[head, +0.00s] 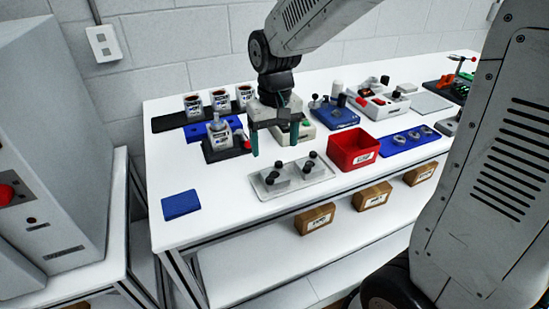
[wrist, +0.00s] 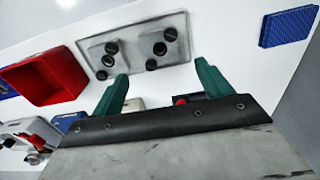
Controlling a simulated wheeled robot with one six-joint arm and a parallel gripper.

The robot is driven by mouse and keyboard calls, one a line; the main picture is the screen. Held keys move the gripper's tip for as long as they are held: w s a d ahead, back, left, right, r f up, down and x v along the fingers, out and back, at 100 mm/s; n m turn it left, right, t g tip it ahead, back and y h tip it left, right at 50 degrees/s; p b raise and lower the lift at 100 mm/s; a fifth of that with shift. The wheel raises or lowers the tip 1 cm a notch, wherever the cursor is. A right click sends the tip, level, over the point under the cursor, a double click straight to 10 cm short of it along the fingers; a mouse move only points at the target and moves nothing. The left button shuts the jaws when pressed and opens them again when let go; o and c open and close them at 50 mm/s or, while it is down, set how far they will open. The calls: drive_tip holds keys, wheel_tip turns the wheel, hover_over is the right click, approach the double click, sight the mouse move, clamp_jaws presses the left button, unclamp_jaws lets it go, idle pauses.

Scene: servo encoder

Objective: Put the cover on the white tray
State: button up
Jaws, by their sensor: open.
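The pale grey-white tray (head: 262,194) lies near the front edge of the white table and shows at the top of the wrist view (wrist: 88,45). Two small grey parts with black knobs (head: 275,181) (wrist: 155,47) sit in it. I cannot tell for sure which thing is the cover; the grey parts may be covers. My gripper (head: 275,143) points down with its green fingers apart, above the table and just behind the tray in the head view. In the wrist view the fingers (wrist: 162,75) have nothing between them.
A red bin (head: 353,150) stands right of the tray. A blue pad (head: 181,205) lies at the front left. A black fixture with a metal part (head: 222,148) stands left of my gripper, a beige box with a green button (head: 305,131) behind it. The table between pad and tray is clear.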

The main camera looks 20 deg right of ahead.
drive_tip(key=s+d+r, duration=0.2)
drive_tip(key=s+r, duration=0.2)
drive_tip(key=s, duration=0.7)
drive_tip(key=s+d+r+t, duration=0.1)
drive_tip(key=s+r, duration=0.3)
drive_tip(key=s, duration=0.7)
drive_tip(key=shift+d, duration=0.45)
drive_tip(key=o, duration=0.4)
